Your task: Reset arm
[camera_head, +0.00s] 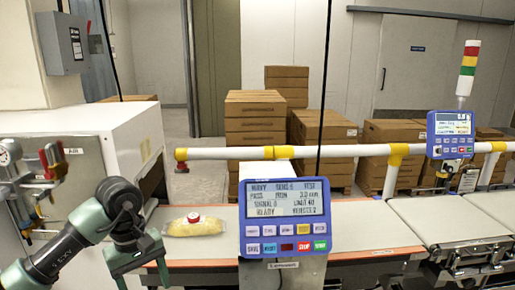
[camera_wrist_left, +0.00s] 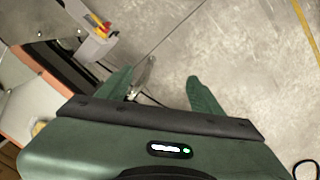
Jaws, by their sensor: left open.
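My left arm comes in from the lower left in the head view, with its green left gripper (camera_head: 142,277) hanging in front of the belt's near edge. The gripper is open and empty; in the left wrist view its two fingers (camera_wrist_left: 155,85) are spread apart over bare grey floor. A clear bag with pale yellow contents and a red-and-white round spot (camera_head: 195,227) lies on the conveyor belt (camera_head: 165,212), just beyond and to the right of the gripper, apart from it. My right gripper is not in view.
A blue control panel (camera_head: 285,218) stands right of the bag, in front of the belt. A white rail with yellow joints (camera_head: 345,152) runs behind. A white cabinet (camera_head: 85,150) stands left. Stacked cartons (camera_head: 255,120) are at the back. The floor (camera_wrist_left: 235,50) below the gripper is clear.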

